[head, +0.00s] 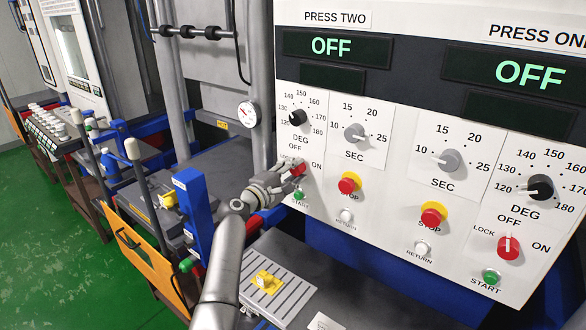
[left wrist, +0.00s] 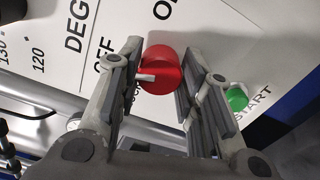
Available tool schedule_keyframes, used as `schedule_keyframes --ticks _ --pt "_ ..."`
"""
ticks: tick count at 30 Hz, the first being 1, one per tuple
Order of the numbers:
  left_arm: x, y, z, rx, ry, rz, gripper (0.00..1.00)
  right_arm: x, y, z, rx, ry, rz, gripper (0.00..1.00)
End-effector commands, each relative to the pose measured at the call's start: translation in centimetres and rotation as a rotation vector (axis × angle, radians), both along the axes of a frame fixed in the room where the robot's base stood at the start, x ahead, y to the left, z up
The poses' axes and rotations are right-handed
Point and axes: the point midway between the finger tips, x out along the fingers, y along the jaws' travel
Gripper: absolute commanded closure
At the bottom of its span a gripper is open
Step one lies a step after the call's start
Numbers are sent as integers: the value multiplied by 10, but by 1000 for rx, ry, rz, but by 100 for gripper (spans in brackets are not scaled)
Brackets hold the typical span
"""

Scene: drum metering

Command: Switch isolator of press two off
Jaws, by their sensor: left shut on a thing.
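The press two isolator is a red rotary knob (head: 299,169) low on the left of the white panel, with OFF above it and ON to its right. My left gripper (head: 286,176) is at the panel, shut on this knob. In the left wrist view the knob (left wrist: 165,66) lies between the two fingers (left wrist: 156,85), and its white mark points left, roughly toward the OFF label (left wrist: 103,55). The LOCK label is mostly hidden by a finger. The press two display (head: 335,46) reads OFF. My right gripper is not in view.
The green start button (head: 299,195) is just below the knob, with the red stop button (head: 349,183) on its yellow base to the right. Press one's red isolator (head: 508,247) is at the far right, its display (head: 515,75) reading OFF. A blue post (head: 193,217) stands left of my forearm.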

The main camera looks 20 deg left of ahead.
Motion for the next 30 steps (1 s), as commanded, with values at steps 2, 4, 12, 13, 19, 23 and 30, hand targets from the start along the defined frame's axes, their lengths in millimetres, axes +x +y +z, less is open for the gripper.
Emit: schedule_keyframes --ticks 2,4,12,13,19,23,30 --pt "0 0 -1 -23 11 0 90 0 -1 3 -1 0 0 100" --pt "0 0 -1 -39 16 0 90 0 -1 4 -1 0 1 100" --pt "0 0 -2 -59 24 0 90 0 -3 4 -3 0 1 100" --pt "0 0 -2 -59 24 0 90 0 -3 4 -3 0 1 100" --pt "0 0 -2 -59 24 0 90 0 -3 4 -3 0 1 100" --pt "0 0 -2 -58 24 0 56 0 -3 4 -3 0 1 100" --pt "0 0 -1 -58 22 1 45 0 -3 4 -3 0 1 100"
